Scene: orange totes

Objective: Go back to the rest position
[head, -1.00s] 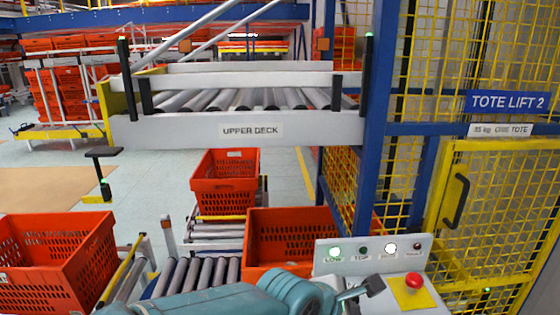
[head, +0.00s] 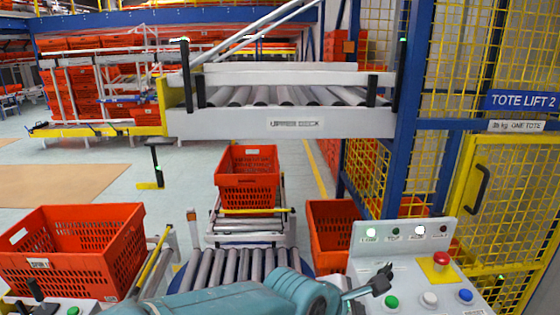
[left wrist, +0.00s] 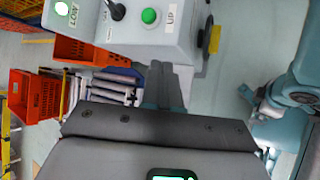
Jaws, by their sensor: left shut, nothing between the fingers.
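My left arm, teal, comes in along the bottom of the head view. Its dark left gripper (head: 384,278) is shut and empty, in front of the sloped face of the control console (head: 415,262). In the left wrist view the grey fingers (left wrist: 165,88) are closed together, pointing at the console (left wrist: 140,35), with a gap that I cannot judge. The console has a red stop button (head: 441,259), a green button (head: 391,302), a white one and a blue one.
Orange totes stand at the left (head: 75,250), on the middle conveyor (head: 247,178) and behind the console (head: 330,225). The upper deck (head: 290,122) holds empty rollers. A yellow mesh cage (head: 500,215) closes the right side. Open floor (head: 110,160) lies at the far left.

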